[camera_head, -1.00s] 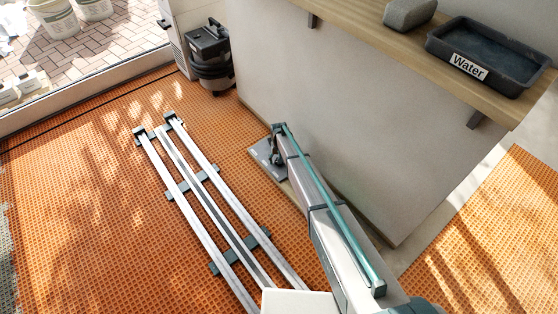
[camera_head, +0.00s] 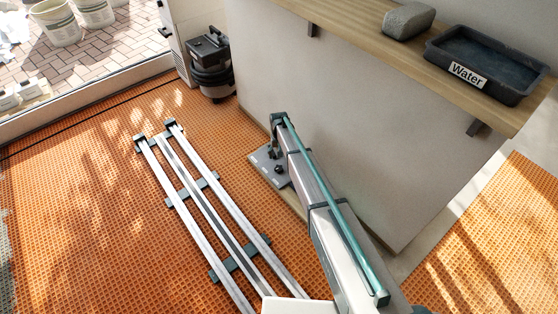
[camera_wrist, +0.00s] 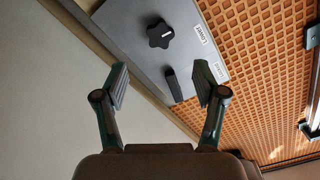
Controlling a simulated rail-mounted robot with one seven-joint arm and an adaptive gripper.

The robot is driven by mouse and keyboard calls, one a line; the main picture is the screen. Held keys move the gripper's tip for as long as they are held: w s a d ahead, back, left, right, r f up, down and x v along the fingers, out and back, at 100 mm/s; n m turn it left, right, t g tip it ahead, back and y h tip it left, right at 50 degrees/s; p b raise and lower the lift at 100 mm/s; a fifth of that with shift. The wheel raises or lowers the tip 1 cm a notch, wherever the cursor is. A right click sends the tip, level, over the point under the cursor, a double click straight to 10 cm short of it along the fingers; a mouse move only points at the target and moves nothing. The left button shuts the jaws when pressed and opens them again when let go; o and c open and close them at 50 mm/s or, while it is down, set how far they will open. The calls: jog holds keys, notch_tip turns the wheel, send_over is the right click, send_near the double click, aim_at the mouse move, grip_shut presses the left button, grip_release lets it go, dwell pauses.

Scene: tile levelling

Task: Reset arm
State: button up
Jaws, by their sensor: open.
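My gripper (camera_wrist: 161,88) is open and empty in the wrist view, its two dark fingers well apart. Beyond the fingertips, a grey plate (camera_wrist: 135,35) carries a black star knob (camera_wrist: 160,34), a small black lever (camera_wrist: 173,85) and white labels. The plate also shows in the head view (camera_head: 268,167), beside the foot of the counter wall. In that view my arm reaches along the wall, and my gripper's fingers cannot be made out.
Metal rails (camera_head: 208,212) on dark cross-pieces lie on the orange mat (camera_head: 80,220). A vacuum (camera_head: 210,65) stands at the back. A wooden shelf (camera_head: 350,25) on the counter wall (camera_head: 350,110) holds a grey sponge (camera_head: 407,20) and a water tray (camera_head: 485,60).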

jog(key=shift+r, duration=0.7)
jog(key=shift+r, duration=0.1)
